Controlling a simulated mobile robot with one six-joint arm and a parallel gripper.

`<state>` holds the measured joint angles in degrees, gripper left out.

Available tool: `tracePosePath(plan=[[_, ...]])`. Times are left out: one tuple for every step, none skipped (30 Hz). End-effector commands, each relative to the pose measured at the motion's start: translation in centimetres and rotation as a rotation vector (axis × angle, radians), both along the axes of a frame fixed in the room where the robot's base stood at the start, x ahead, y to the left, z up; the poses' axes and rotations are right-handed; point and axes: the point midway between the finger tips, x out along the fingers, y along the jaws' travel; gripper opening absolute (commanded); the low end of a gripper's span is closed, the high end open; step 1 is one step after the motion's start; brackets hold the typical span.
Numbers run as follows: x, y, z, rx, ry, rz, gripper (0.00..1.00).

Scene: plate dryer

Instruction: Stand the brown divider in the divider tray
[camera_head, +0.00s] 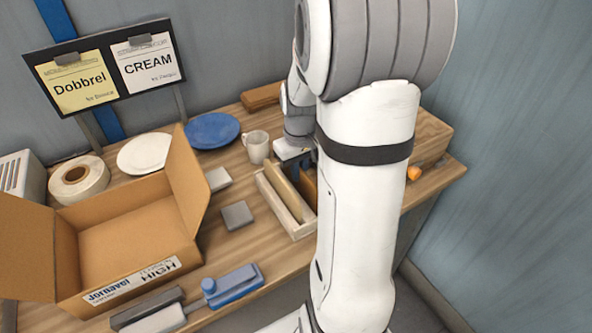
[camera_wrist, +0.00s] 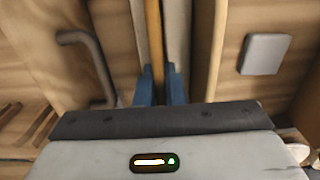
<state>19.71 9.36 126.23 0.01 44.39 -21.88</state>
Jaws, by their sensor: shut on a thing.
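My gripper (camera_wrist: 160,88) has two blue fingers and is shut on the brown divider (camera_wrist: 154,40), which shows in the wrist view as a narrow upright strip between them. In the head view the brown divider (camera_head: 308,186) is partly hidden behind my arm. It is over or in the right part of the divider tray (camera_head: 265,190), a narrow light wooden tray. A tan bar (camera_head: 283,190) lies lengthwise in the tray, left of the brown divider. Pale surfaces flank the divider in the wrist view. Its lower edge is hidden, so I cannot tell if it touches the tray floor.
A white mug (camera_head: 257,146) stands just behind the tray. A grey square block (camera_head: 237,215) lies left of it, and an open cardboard box (camera_head: 130,240) is further left. A dark handle (camera_wrist: 92,62) shows in the wrist view. A blue plate (camera_head: 212,130) lies behind.

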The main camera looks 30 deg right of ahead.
Motion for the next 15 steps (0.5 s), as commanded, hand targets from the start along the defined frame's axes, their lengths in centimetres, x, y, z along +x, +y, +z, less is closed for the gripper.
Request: tracePosePath(plan=[[0.0, -0.01, 0.03, 0.0, 0.0, 0.0, 0.0], [0.0, -0.02, 0.03, 0.0, 0.0, 0.0, 0.0], [0.0, -0.02, 0.03, 0.0, 0.0, 0.0, 0.0], [0.0, -0.02, 0.04, 0.0, 0.0, 0.0, 0.1], [0.0, -0.02, 0.04, 0.0, 0.0, -0.001, 0.13], [-0.01, -0.03, 0.04, 0.0, 0.0, -0.001, 0.16], [-0.01, -0.03, 0.04, 0.0, 0.0, -0.001, 0.19], [-0.01, -0.03, 0.03, 0.0, 0.0, -0.001, 0.21], [-0.01, -0.04, 0.03, 0.0, 0.0, -0.001, 0.24], [-0.01, -0.04, 0.03, 0.0, 0.0, -0.001, 0.27], [-0.01, -0.04, 0.03, 0.0, 0.0, -0.001, 0.29], [-0.01, -0.04, 0.03, 0.0, 0.0, -0.001, 0.32], [-0.01, -0.05, 0.03, 0.0, 0.0, -0.001, 0.34], [-0.02, -0.05, 0.03, 0.0, 0.0, -0.001, 0.34], [-0.02, -0.05, 0.03, 0.0, 0.0, -0.001, 0.34]])
